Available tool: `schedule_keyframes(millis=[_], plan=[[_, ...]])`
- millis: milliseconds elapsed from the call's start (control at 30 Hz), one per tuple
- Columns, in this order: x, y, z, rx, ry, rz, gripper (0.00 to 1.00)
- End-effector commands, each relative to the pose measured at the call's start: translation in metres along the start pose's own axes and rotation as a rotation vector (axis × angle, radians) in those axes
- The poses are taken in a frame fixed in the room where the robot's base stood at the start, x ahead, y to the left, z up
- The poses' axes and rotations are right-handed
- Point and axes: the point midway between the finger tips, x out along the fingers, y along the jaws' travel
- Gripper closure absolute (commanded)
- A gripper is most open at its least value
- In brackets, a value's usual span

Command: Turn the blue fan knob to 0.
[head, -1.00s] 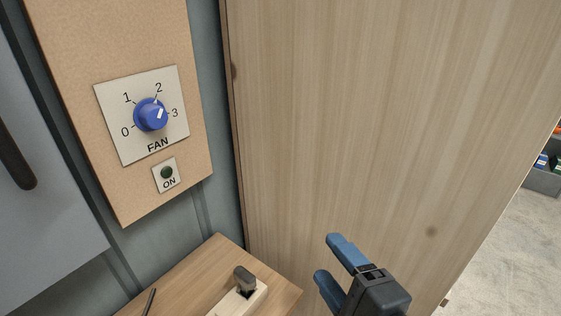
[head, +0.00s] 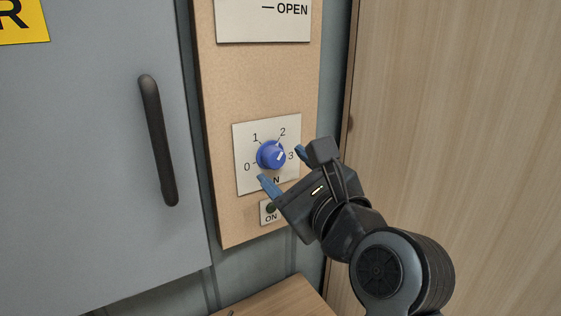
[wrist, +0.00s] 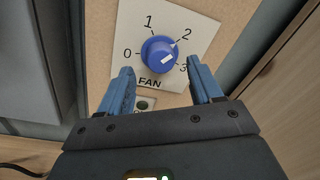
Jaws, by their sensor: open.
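The blue fan knob (head: 270,154) sits on a pale plate (head: 245,181) marked 0, 1, 2, 3 and FAN. Its white mark points to the upper right, roughly between 2 and 3; I cannot tell exactly. The knob also shows in the wrist view (wrist: 158,54). My gripper (head: 283,168) is open in front of the plate, with one blue finger at the knob's lower left and the other at its right. In the wrist view the knob lies between and beyond the fingertips (wrist: 159,70), with nothing held. I cannot tell whether a finger touches it.
A dark green ON lamp (head: 270,208) is just below the plate. A grey door with a black handle (head: 158,140) stands at the left. A wooden panel (head: 450,110) rises at the right. A wooden ledge (head: 275,296) lies below.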

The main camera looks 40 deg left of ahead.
Motion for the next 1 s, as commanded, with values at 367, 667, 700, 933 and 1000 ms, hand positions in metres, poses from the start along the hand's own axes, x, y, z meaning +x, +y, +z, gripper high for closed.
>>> schedule_keyframes(millis=[367, 667, 700, 933, 1000], plan=[[0.029, 0.000, 0.000, -0.002, 0.001, -0.001, 0.35], [0.029, 0.000, -0.001, -0.002, 0.001, -0.001, 0.45], [0.029, 0.000, -0.001, -0.002, 0.001, -0.001, 0.49], [0.029, 0.000, -0.001, -0.002, 0.001, -0.001, 0.71], [0.029, 0.000, -0.001, -0.002, 0.001, -0.001, 0.77]])
